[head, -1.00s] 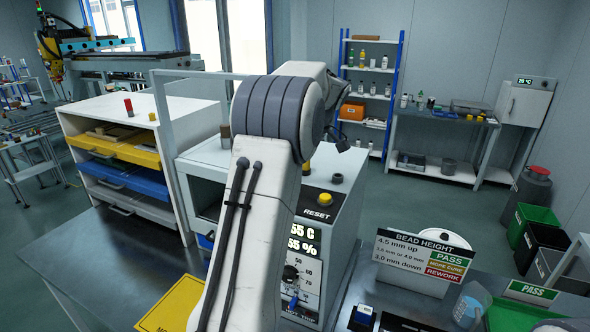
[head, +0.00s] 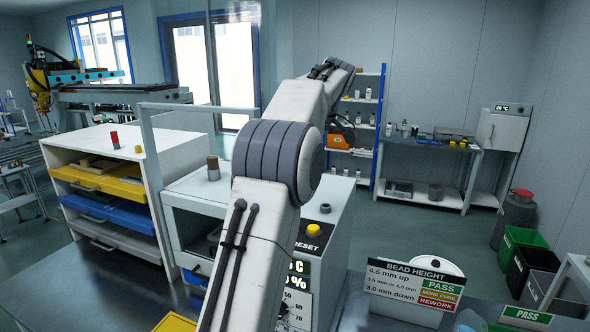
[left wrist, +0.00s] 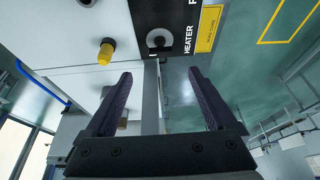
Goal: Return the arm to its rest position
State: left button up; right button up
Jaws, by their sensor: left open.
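My left arm rises through the middle of the head view, its forearm reaching up and away over the heater cabinet (head: 330,209). A dark piece at the far end of the arm shows there, but the fingers cannot be made out. In the left wrist view my left gripper (left wrist: 160,76) is open, with nothing between its two dark fingers. Beyond them are a yellow button (left wrist: 105,52) and a black panel with a round knob (left wrist: 158,40) marked HEATER. The fingers look apart from both. My right gripper is in neither view.
A drawer cabinet (head: 165,160) with yellow and blue drawers stands at the left. A bead height sign (head: 415,283) and a PASS sign (head: 526,317) stand at the front right. A shelf rack (head: 377,130) and side bench (head: 432,146) are at the back, with open floor before them.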

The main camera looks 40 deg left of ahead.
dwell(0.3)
pick_arm(q)
jog(key=s+d+f+m+t+h+b, duration=0.1)
jog(key=s+d+f+m, duration=0.25)
jog(key=d+m, duration=0.4)
jog(key=s+d+f+m+h+b, duration=0.1)
jog(key=s+d+f+m+b, duration=0.25)
jog(key=d, duration=0.75)
jog(key=s+d+f+m+t+h+p, duration=0.1)
jog(key=s+d+f+m, duration=0.2)
jog(key=d+f+m, duration=0.45)
jog(key=s+d+f+m+b, duration=0.1)
jog(key=s+d+f+m, duration=0.1)
jog(key=s, duration=0.4)
jog(key=s+d+f+m+h, duration=0.1)
jog(key=s+d+f+m, duration=0.2)
jog(key=s, duration=0.4)
jog(key=s+d+f+m+g+h+b, duration=0.1)
jog(key=s+d+f+m, duration=0.2)
jog(key=s+f, duration=0.3)
jog(key=shift+s+m+b, duration=0.3)
jog(key=shift+s+m, duration=0.05)
jog(key=shift+m, duration=0.5)
